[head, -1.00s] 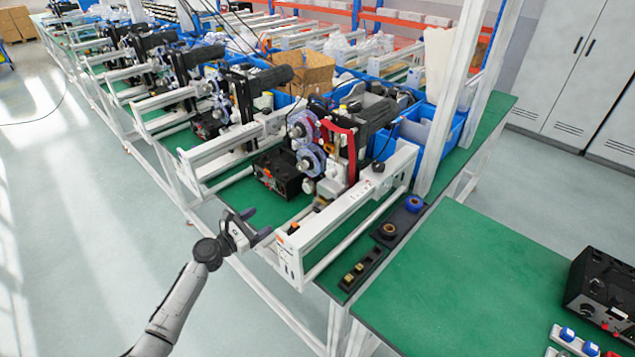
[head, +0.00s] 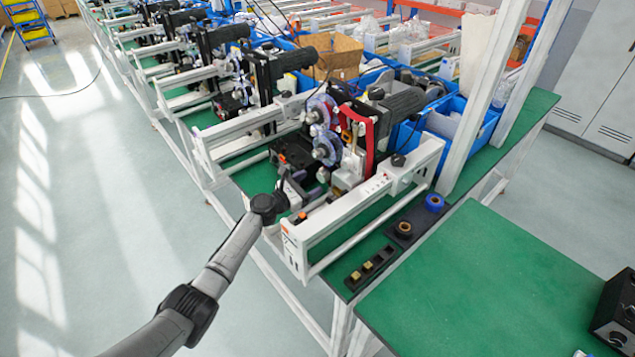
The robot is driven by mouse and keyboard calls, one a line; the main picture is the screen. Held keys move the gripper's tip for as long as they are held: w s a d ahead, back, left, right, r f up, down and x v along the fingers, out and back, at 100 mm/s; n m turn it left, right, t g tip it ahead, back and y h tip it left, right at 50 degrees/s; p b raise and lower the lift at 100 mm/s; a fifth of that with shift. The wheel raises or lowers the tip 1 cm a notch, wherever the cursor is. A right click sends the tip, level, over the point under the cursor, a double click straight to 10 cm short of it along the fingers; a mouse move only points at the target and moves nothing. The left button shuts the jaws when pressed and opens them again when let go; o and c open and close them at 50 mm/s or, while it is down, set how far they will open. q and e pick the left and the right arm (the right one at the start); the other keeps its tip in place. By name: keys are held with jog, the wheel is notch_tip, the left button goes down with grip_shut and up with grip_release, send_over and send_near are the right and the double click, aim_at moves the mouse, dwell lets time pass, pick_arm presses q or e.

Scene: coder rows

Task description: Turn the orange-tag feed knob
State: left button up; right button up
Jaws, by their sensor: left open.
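The nearest coder (head: 350,150) stands on the front row's white rail frame (head: 370,200), with clear reels, a red bracket and a black motor. An orange tag (head: 287,228) shows at the rail's front left end. I cannot make out for sure which knob is the feed knob. A black knob (head: 398,160) sits on top of the rail. My left gripper (head: 308,184) is open, low at the coder's left side, just behind the rail's front left part. Its fingers are partly lost against the dark parts there, and I cannot tell whether they touch anything. My right gripper is not in view.
A black tray with a blue roll (head: 434,202) and a brown ring (head: 404,229) lies right of the rail. A strip with yellow pieces (head: 367,268) lies in front. The green table (head: 480,290) is mostly clear. Blue bins (head: 465,125) stand behind the coder.

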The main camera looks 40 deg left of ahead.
aim_at(320, 178)
pick_arm(q)
jog(key=shift+b+x, duration=0.55)
jog(key=shift+x, duration=1.35)
jog(key=shift+c, duration=0.3)
jog(key=c, duration=0.8)
jog(key=shift+c, duration=0.2)
